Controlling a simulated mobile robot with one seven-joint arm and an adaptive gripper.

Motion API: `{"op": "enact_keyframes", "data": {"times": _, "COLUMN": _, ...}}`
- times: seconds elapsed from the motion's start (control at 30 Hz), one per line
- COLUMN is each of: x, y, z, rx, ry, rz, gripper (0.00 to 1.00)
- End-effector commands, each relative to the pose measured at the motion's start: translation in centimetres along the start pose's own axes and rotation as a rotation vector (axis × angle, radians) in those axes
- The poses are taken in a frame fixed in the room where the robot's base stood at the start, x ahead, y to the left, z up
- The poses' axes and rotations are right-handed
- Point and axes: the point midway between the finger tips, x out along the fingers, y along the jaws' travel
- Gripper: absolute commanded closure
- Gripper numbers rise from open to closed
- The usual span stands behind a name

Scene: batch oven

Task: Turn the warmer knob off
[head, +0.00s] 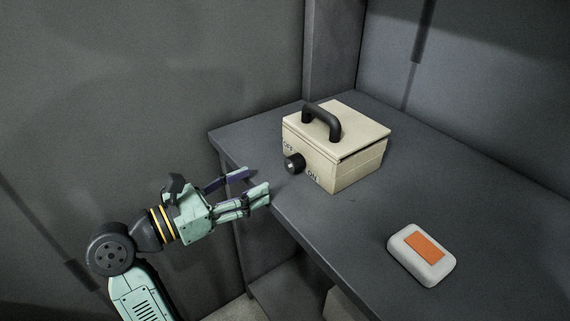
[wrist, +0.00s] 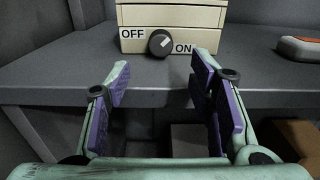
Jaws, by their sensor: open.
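The warmer (head: 352,172) is a cream box with a black handle on its lid, standing on the dark grey table. Its black knob (head: 294,164) sits on the front face, with OFF and ON labels on either side. My gripper (head: 256,182) is open and empty, off the table's front edge, short of the knob. In the wrist view the fingers of my gripper (wrist: 160,85) are spread to either side below the knob, not touching it.
A white block with an orange top patch (head: 424,252) lies on the table to the right of the warmer. A grey wall stands behind.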

Motion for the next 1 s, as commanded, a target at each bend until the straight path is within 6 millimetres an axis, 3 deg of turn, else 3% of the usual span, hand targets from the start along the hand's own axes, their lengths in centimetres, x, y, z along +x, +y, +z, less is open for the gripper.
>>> {"op": "enact_keyframes", "data": {"times": 0.2, "x": 4.4, "y": -0.2, "z": 0.5, "rx": -0.003, "ry": -0.003, "rz": -0.006, "gripper": 0.51}}
{"op": "enact_keyframes", "data": {"times": 0.43, "x": 7.8, "y": -0.1, "z": 0.4, "rx": -0.002, "ry": -0.004, "rz": -0.004, "gripper": 0.51}}
{"op": "enact_keyframes", "data": {"times": 0.87, "x": 8.9, "y": -0.1, "z": 0.1, "rx": 0.001, "ry": -0.004, "rz": -0.002, "gripper": 0.51}}
{"op": "enact_keyframes", "data": {"times": 1.0, "x": 8.9, "y": -0.1, "z": 0.1, "rx": 0.000, "ry": -0.004, "rz": -0.002, "gripper": 0.60}}
